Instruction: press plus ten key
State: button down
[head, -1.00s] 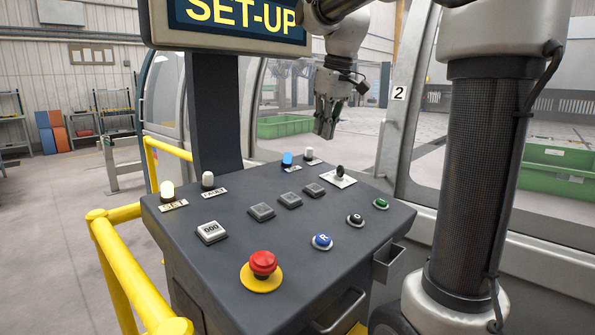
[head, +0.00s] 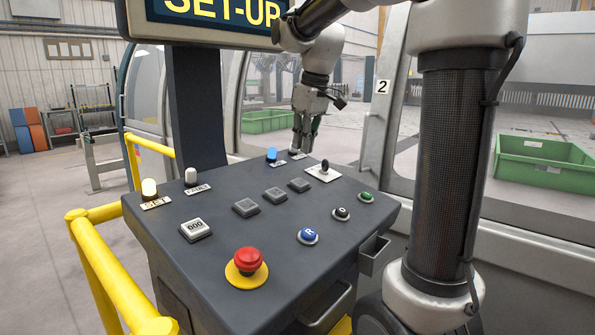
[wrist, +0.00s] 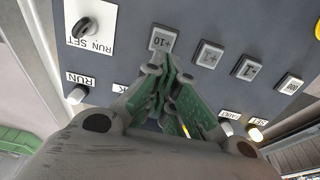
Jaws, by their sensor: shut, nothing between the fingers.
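The plus ten key (wrist: 163,40) is a grey square push key, its +10 label upside down in the wrist view. In the head view it is the far key (head: 299,185) of the row on the dark sloped panel (head: 260,235). My gripper (wrist: 168,66) is shut and empty. In the wrist view its fingertips lie just below the key in the picture and slightly overlap its edge. In the head view the gripper (head: 302,148) hangs over the panel's far side, above and behind the key, apparently not touching it.
Beside it in the row are a +1 key (wrist: 207,55), a -1 key (wrist: 248,68) and a counter (head: 195,229). A RUN/SET selector (head: 323,168) stands close by. A red emergency button (head: 247,262), lamps and round buttons share the panel. A yellow rail (head: 110,270) runs at left.

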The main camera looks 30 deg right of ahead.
aim_at(296, 180)
jog(key=x, duration=0.8)
jog(key=shift+f, duration=0.15)
jog(key=shift+s+x, duration=0.2)
jog(key=shift+x, duration=0.8)
jog(key=shift+r, duration=0.45)
jog(key=v, duration=1.3)
jog(key=shift+r, duration=0.4)
jog(key=shift+w, duration=0.1)
